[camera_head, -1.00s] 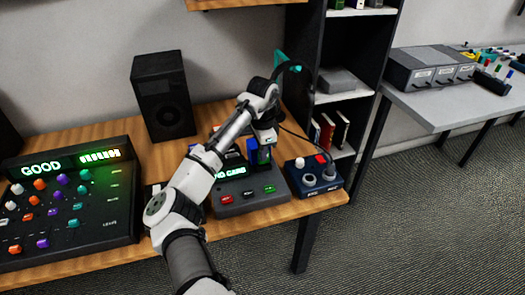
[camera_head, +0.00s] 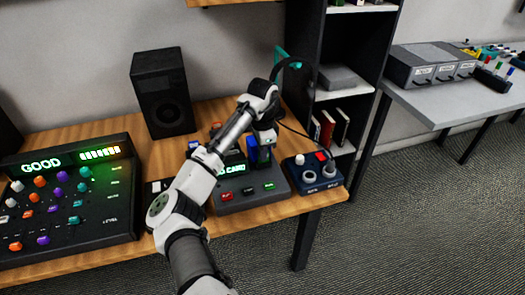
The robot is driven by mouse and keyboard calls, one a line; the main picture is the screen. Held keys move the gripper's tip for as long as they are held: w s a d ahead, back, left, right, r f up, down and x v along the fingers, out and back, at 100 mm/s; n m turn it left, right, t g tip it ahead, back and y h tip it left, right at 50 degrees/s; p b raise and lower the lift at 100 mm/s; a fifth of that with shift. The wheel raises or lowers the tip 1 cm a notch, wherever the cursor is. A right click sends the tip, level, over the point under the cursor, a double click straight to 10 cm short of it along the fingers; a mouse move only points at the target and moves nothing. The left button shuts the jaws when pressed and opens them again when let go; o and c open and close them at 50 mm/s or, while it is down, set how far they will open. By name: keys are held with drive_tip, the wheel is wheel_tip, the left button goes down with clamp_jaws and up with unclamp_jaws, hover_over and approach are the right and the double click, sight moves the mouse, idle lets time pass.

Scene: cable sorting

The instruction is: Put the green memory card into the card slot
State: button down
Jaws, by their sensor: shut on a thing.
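My gripper (camera_head: 264,147) points down over the back of the grey card reader (camera_head: 252,203). It is shut on the green memory card (camera_head: 264,157), of which only a small dark green part shows between the fingers. The card is upright, close above or at the reader's top. The card slot is hidden by the gripper and arm, so I cannot tell whether the card touches it. The reader's partly covered display (camera_head: 235,170) shows "CARD" in green letters. A blue upright piece (camera_head: 252,148) stands just left of the fingers.
A dark blue box with knobs (camera_head: 315,176) sits close right of the reader, near the table's right end. A mixer panel (camera_head: 70,205) fills the left of the wooden table (camera_head: 215,112). A black speaker (camera_head: 161,93) stands behind. A dark shelf (camera_head: 345,95) rises at right.

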drive_tip(key=shift+f, duration=0.5)
idle(0.3)
drive_tip(key=c, duration=1.5)
unclamp_jaws()
drive_tip(key=shift+o, duration=0.2)
drive_tip(key=shift+r, duration=0.1)
drive_tip(key=shift+r, duration=0.1)
drive_tip(key=shift+c, duration=0.2)
